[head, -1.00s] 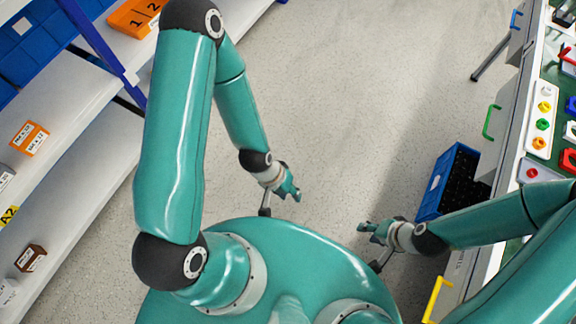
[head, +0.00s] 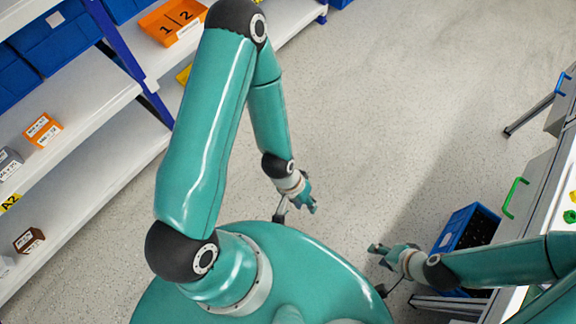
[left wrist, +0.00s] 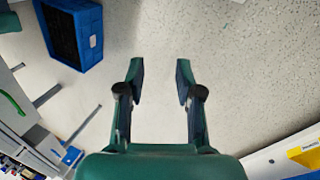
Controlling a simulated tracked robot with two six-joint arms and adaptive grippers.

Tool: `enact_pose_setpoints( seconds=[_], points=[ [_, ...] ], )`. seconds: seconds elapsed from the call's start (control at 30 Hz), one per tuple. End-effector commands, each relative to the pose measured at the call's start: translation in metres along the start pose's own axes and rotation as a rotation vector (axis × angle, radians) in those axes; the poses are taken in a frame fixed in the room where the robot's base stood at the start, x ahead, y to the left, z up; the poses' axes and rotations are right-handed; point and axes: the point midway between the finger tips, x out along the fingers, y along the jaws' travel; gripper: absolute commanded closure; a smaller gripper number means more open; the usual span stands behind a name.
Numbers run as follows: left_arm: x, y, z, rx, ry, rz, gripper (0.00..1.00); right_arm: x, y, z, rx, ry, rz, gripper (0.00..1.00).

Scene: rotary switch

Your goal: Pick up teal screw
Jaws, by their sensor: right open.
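My left gripper (head: 307,200) hangs over the bare floor in front of my base. The left wrist view shows its two fingers (left wrist: 158,80) spread apart with nothing between them. My right gripper (head: 379,256) is open and low, beside the blue crate, and I see nothing held in it.
Shelves with small boxes (head: 43,130) and an orange bin (head: 172,24) stand at the left. A workbench with a green handle (head: 515,197) is at the right. A blue crate (head: 452,226) stands by it. Grey floor (head: 400,90) between is clear.

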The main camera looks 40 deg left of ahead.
Motion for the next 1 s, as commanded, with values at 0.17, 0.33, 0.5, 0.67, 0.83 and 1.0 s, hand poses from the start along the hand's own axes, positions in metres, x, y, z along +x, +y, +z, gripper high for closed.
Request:
enact_pose_setpoints(
  seconds=[0.17, 0.33, 0.5, 0.67, 0.83, 1.0],
  points=[
    [0.029, -0.005, -0.002, 0.166, -0.021, 0.036, 0.65, 0.022, 0.008, 0.0, 0.0, 0.0, 0.0, 0.59],
    [0.098, -0.019, -0.005, 0.65, -0.072, 0.118, 0.65, 0.069, 0.025, -0.001, 0.0, 0.0, 0.0, 0.59],
    [0.189, -0.066, -0.008, 1.384, -0.134, 0.188, 0.65, 0.131, 0.047, -0.001, 0.0, 0.0, 0.0, 0.59],
    [0.273, -0.135, -0.026, 2.114, -0.219, 0.193, 0.65, 0.186, 0.067, -0.001, 0.0, 0.0, 0.0, 0.59],
    [0.342, -0.203, -0.06, 2.763, -0.364, 0.141, 0.65, 0.231, 0.083, -0.002, 0.0, 0.0, 0.0, 0.59],
    [0.377, -0.241, -0.092, -3.049, 0.495, -0.076, 0.65, 0.254, 0.091, -0.002, 0.0, 0.0, 0.0, 0.59]
  ],
)
